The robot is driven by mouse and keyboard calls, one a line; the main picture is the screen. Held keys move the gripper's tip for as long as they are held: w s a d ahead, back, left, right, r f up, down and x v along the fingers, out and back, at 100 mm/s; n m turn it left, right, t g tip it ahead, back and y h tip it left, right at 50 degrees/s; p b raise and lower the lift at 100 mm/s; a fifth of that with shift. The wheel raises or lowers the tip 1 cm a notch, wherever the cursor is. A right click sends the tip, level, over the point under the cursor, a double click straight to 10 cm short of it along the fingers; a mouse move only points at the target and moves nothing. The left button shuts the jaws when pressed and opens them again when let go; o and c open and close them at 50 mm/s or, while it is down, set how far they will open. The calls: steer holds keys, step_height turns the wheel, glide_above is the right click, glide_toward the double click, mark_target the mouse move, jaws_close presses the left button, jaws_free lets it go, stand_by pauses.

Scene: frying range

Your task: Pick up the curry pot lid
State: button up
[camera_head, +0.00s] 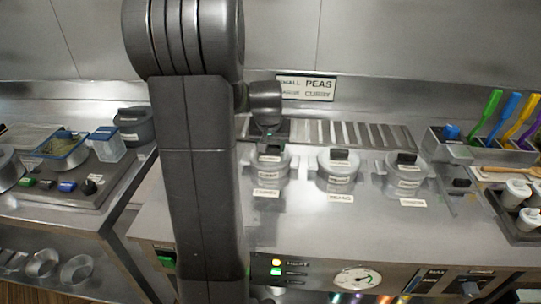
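Three grey lidded pots stand in a row on the steel counter. The leftmost pot (266,182) has a small label in front that looks like it reads curry, though the print is blurred. Its lid (276,158) is on the pot and has a dark handle. My gripper (268,145) points down directly over this lid, at or just above the handle. My arm crosses the view in front and hides the counter left of the pot. The fingers are too small and dark to tell whether they are open or touch the handle.
The middle pot (338,180) and right pot (405,178) stand close by with dark lid handles. A slatted grille (340,132) lies behind them. A bin with coloured handles (480,150) and a tray of white cups (510,208) are at right.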

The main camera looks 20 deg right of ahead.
steer(key=shift+r, duration=0.1)
step_height(320, 180, up, 10)
step_height(320, 180, up, 4)
steer(key=p, duration=0.4)
glide_above(271, 147)
steer(key=shift+r, duration=0.2)
stand_by(0.3)
steer(key=shift+w, duration=0.15)
